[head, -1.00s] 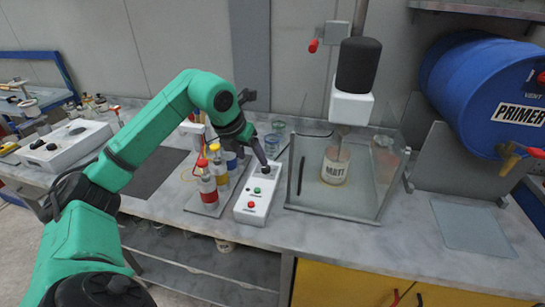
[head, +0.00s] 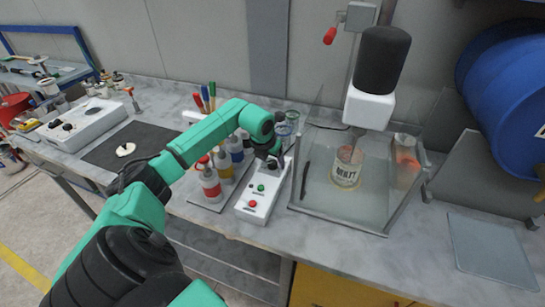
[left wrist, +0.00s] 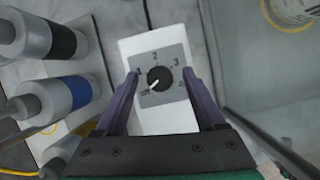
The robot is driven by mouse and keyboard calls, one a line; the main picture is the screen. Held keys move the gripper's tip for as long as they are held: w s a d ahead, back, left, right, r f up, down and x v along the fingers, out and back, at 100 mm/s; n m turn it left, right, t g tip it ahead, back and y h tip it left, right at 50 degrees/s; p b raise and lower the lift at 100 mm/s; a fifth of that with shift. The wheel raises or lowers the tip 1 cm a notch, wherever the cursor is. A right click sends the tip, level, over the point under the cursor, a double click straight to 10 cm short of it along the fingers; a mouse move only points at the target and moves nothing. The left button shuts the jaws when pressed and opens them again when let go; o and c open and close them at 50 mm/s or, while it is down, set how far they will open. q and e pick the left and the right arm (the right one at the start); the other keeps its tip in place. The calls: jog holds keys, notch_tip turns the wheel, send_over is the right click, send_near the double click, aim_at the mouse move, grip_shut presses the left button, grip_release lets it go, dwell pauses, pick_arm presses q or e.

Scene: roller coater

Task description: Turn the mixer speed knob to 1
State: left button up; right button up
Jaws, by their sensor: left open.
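The mixer's white control box (head: 258,204) stands on the bench with a green button (head: 261,187) and a red button (head: 253,204). Its black speed knob (left wrist: 160,78) shows in the left wrist view on a grey dial plate (left wrist: 165,58) with OFF and numbers. The knob's white mark points lower left, toward OFF. My left gripper (head: 273,161) is above the far end of the box and largely hides the knob in the head view. In the left wrist view its open purple fingers (left wrist: 160,74) straddle the knob, apparently without touching it. My right gripper is not in view.
Squeeze bottles (head: 210,184) on a tray stand close to the left of the box. A clear-walled enclosure (head: 345,205) with a can (head: 346,172) under the mixer motor (head: 382,60) stands close to the right. Glass beakers (head: 284,130) stand behind.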

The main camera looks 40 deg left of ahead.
pick_arm(q)
jog(key=shift+s, duration=0.2)
jog(key=shift+w+f, duration=0.1)
jog(key=shift+w, duration=0.05)
grip_shut()
jog(key=m+b, duration=0.1)
jog(key=m+h+b, duration=0.1)
jog(key=b, duration=0.1)
jog(key=shift+a+f+m, duration=0.15)
jog(key=shift+m, duration=0.15)
jog(key=m+h+b, duration=0.1)
jog(key=m, duration=0.1)
jog(key=shift+m+b, duration=0.3)
jog(key=shift+b, duration=0.05)
jog(key=m, duration=0.1)
jog(key=m+h, duration=0.1)
jog(key=shift+a+r+m+b, duration=0.2)
jog(key=shift+m+b, duration=0.1)
jog(key=shift+m, duration=0.1)
jog(key=shift+w+r+m+g+h, duration=0.1)
jog(key=shift+m+g+h, duration=0.45)
jog(key=shift+m, duration=1.35)
